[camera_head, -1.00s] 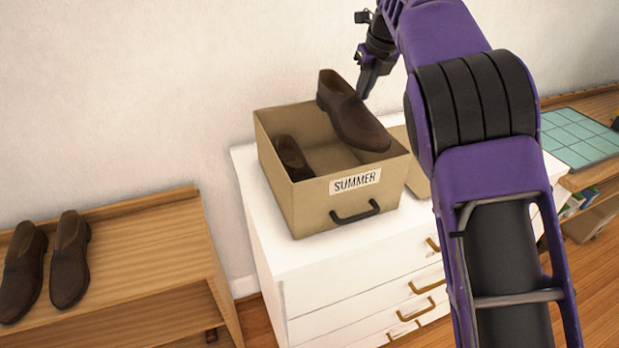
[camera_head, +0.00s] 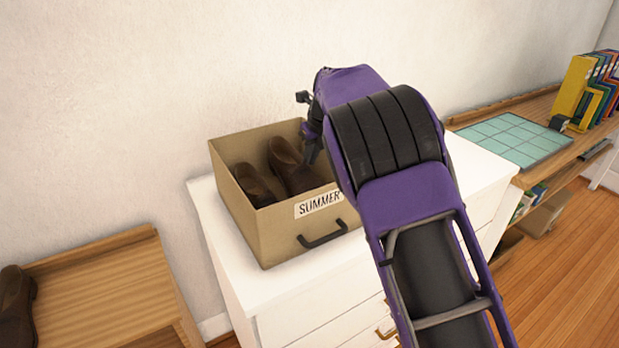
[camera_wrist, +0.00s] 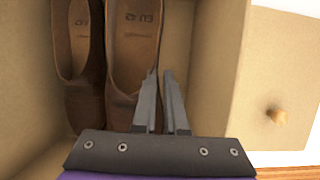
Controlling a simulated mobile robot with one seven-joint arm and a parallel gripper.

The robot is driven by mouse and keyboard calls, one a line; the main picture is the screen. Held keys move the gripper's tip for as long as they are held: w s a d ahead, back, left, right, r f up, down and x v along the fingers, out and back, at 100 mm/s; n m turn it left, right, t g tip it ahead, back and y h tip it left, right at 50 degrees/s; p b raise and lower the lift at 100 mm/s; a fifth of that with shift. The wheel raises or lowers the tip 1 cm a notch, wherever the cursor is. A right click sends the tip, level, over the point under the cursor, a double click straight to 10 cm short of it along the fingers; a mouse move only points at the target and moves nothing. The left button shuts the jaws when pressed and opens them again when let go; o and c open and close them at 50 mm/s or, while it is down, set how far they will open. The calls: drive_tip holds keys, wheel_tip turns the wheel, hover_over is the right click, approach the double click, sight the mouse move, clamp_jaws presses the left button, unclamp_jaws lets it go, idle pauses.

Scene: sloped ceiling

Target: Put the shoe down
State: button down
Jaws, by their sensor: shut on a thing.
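A brown leather shoe (camera_head: 290,172) is inside the tan box labelled SUMMER (camera_head: 275,232), at its right side. It also shows in the wrist view (camera_wrist: 128,50). My gripper (camera_head: 313,158) reaches into the box from above. In the wrist view my gripper (camera_wrist: 162,82) is shut on the right side wall of this shoe. A matching shoe (camera_head: 255,186) lies beside it on the left in the box, also in the wrist view (camera_wrist: 75,50). Whether the held shoe touches the box floor is hidden.
The box stands on a white drawer unit (camera_head: 215,215). A tan panel with a round knob (camera_wrist: 277,115) lies right of the box. A wooden bench (camera_head: 120,285) at left holds another brown shoe (camera_head: 15,310). A shelf with a teal gridded board (camera_head: 510,140) and upright binders (camera_head: 580,88) is at right.

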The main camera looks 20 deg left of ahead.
wheel_tip(320, 180, down, 5)
drive_tip(key=shift+f+b, duration=0.1)
drive_tip(key=shift+b, duration=0.25)
drive_tip(key=c, duration=1)
unclamp_jaws()
drive_tip(key=shift+o, duration=0.2)
drive_tip(key=p+v, duration=0.1)
drive_tip(key=v, duration=1.1)
